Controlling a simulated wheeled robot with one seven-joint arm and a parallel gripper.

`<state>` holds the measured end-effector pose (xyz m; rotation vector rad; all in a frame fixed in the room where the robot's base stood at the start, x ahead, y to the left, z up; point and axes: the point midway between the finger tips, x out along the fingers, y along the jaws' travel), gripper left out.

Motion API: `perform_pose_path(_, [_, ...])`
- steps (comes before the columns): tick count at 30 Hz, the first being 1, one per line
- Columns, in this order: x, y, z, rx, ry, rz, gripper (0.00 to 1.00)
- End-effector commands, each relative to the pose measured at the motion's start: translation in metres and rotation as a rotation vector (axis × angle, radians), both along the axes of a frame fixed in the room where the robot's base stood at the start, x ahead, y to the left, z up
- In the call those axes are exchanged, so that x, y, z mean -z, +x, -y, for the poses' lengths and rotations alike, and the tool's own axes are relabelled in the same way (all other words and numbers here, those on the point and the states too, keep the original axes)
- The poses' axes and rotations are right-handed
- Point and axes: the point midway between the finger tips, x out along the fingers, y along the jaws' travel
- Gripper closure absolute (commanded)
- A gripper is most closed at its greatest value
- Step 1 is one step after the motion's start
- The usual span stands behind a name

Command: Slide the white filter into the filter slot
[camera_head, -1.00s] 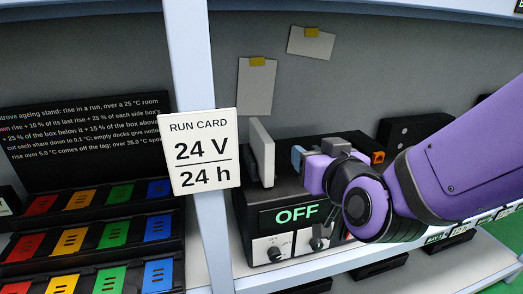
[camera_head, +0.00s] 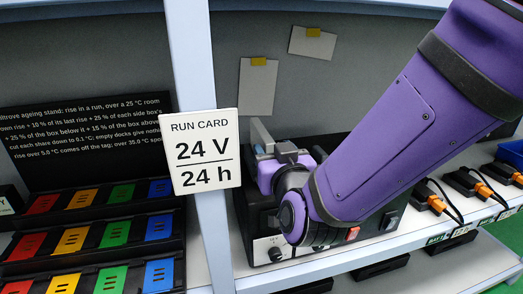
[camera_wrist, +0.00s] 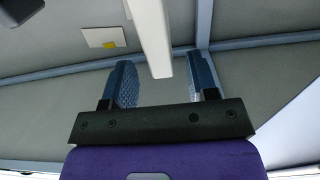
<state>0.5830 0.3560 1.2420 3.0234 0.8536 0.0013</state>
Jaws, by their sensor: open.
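The white filter (camera_head: 261,133) is a thin upright plate at the left of the black unit (camera_head: 245,215) in the head view. My gripper hides its lower part. In the wrist view the filter (camera_wrist: 150,30) hangs in from the top, with its end between my two blue fingertips and gaps on both sides. My gripper (camera_wrist: 162,65) is open, and also shows in the head view (camera_head: 266,152) in front of the filter. I cannot make out the filter slot; my arm covers much of the unit.
The run card (camera_head: 205,151) on the pale post (camera_head: 192,60) stands left of the unit. Racks of coloured boxes (camera_head: 75,239) lie further left. Two blank notes (camera_head: 257,88) hang on the back wall. Plugs with cables (camera_head: 436,200) are at the right.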

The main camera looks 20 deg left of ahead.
Motion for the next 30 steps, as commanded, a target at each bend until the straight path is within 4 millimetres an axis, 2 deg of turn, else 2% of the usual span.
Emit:
perform_pose_path(9, [-0.003, 0.033, -0.022, 0.001, -0.001, -0.001, 0.47])
perform_pose_path(17, [-0.003, 0.035, -0.023, 0.001, 0.0, 0.0, 0.47])
perform_pose_path(20, [-0.003, 0.035, -0.023, 0.001, 0.0, 0.0, 0.65])
perform_pose_path(24, [-0.003, 0.035, -0.023, 0.0, -0.001, -0.001, 0.97])
perform_pose_path(25, [-0.003, 0.035, -0.023, 0.0, -0.001, -0.001, 1.0])
perform_pose_path(30, [-0.003, 0.035, -0.023, 0.0, 0.0, 0.0, 1.0])
